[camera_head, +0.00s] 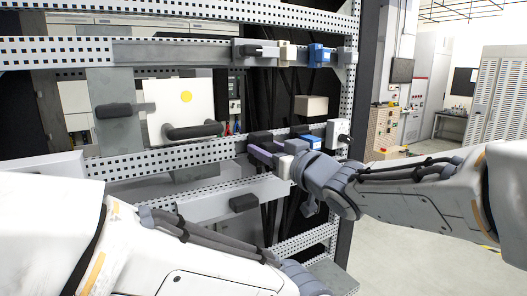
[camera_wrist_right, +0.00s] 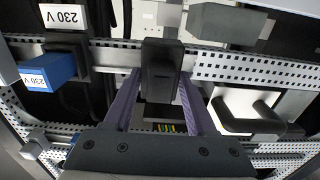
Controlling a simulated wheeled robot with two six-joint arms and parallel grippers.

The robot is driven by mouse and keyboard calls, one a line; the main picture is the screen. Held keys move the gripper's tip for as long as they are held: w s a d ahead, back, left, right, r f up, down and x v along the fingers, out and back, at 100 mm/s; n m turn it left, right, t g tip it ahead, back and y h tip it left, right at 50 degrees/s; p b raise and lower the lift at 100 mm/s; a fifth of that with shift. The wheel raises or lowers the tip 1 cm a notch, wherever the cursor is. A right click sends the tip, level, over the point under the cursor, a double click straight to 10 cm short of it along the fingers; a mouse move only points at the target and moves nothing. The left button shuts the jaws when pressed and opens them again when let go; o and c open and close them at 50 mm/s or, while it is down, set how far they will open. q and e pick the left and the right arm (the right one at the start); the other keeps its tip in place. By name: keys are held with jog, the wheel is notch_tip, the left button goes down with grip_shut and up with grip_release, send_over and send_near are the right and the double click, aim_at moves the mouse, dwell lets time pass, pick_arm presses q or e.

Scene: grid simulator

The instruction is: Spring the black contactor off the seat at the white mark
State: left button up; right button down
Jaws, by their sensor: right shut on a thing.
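My right gripper (camera_head: 267,152) reaches in from the right to the middle rail. In the right wrist view, its two purple fingers (camera_wrist_right: 160,88) stand on either side of a black contactor (camera_wrist_right: 161,62), shut on it. The contactor is upright in the picture, in front of the perforated rail, and its seat is hidden behind it. In the head view, a dark block (camera_head: 261,138) shows just above the fingers, partly covered. I cannot make out a white mark at the seat. My left arm crosses the lower left; its gripper is out of view.
A blue block (camera_wrist_right: 47,69) with a 230 V label sits left of the fingers in the wrist view. A black handle (camera_wrist_right: 262,121) on a pale panel stands to the right. The upper rail (camera_head: 180,52) carries a blue block (camera_head: 318,54). Open floor lies at the right.

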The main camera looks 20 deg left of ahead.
aim_at(265, 140)
jog(key=shift+v, duration=0.9)
jog(key=shift+r, duration=0.1)
jog(key=shift+s+d+r+p, duration=0.6)
jog(key=shift+d+r+p, duration=0.05)
jog(key=shift+d+r, duration=0.15)
jog(key=shift+s+d+r, duration=0.2)
jog(key=shift+s+d, duration=0.15)
jog(key=shift+d, duration=0.05)
